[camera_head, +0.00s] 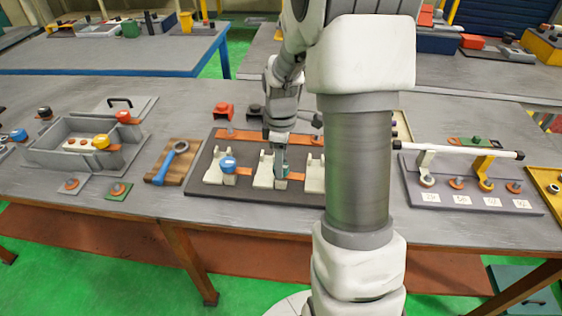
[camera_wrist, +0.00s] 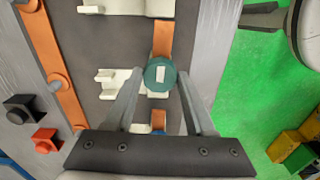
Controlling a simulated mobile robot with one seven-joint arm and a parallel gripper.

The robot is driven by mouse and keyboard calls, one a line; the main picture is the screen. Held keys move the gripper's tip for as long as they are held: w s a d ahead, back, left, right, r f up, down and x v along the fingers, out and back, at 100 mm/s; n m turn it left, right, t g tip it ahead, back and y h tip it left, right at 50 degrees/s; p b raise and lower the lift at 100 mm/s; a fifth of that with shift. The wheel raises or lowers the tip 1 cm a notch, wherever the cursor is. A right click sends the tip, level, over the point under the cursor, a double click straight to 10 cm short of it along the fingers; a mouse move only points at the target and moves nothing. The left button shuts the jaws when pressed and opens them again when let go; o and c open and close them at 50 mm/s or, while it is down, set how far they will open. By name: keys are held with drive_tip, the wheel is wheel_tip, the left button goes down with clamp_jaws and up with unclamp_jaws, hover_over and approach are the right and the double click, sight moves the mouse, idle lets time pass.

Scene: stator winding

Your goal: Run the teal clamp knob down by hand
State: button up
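The teal clamp knob (camera_wrist: 160,74) is round with a pale bar mark on its top. It sits over an orange strip among cream blocks on a dark board. In the wrist view, my gripper (camera_wrist: 160,74) is open, with one fingertip on each side of the knob and a narrow gap at each side. I cannot tell how far down the knob the fingers reach. In the head view, my gripper (camera_head: 281,168) points down at the middle cream block and hides most of the knob.
A blue knob (camera_head: 228,164) stands on the left block of the dark board (camera_head: 207,193). Red and black blocks stand behind. A blue ring-ended tool (camera_head: 172,160) lies to the left. A grey plate with a white bar (camera_head: 460,150) is at right. My arm hides the board's right end.

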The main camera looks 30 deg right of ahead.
clamp_jaws()
